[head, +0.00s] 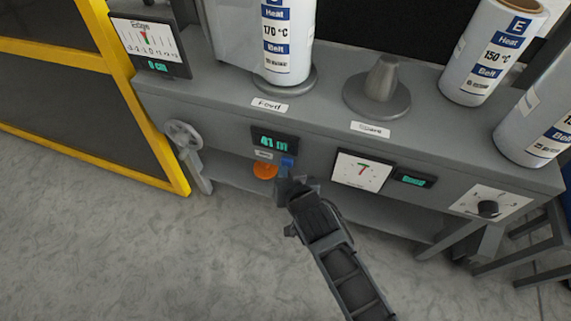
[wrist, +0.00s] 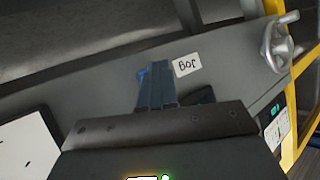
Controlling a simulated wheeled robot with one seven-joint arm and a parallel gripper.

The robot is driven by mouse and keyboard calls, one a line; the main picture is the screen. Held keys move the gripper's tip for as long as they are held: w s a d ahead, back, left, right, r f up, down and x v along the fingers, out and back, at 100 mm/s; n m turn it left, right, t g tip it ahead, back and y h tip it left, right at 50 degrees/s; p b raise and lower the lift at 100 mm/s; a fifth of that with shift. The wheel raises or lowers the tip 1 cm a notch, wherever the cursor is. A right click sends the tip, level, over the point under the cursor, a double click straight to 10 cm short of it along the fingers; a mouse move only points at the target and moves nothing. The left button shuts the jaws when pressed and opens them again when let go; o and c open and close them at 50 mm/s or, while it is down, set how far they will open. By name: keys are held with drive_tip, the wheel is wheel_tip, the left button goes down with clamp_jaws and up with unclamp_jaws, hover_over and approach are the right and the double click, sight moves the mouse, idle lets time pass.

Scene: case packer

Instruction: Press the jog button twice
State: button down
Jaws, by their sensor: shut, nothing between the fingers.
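The blue jog button (head: 287,162) is on the front of the grey machine, just right of a small label.
A display (head: 273,143) reading 41 m is above the button. An orange round part (head: 265,171) sits close on the left. A handwheel (head: 184,135) is further left, a dial panel (head: 362,171) to the right. Rolls stand on the machine top. The floor in front is clear.

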idle(0.4)
drive_tip(key=shift+s+a, duration=0.3)
drive_tip(key=shift+s, duration=0.5)
drive_tip(key=shift+s+a+b, duration=0.15)
drive_tip(key=shift+s+a, duration=0.15)
drive_tip(key=shift+s, duration=0.5)
drive_tip(key=shift+s+a+b, duration=0.1)
drive_tip(key=shift+s+a, duration=0.15)
drive_tip(key=shift+s, duration=0.5)
drive_tip(key=shift+s+a+b, duration=0.15)
drive_tip(key=shift+s+a, duration=0.15)
drive_tip(key=shift+s, duration=0.5)
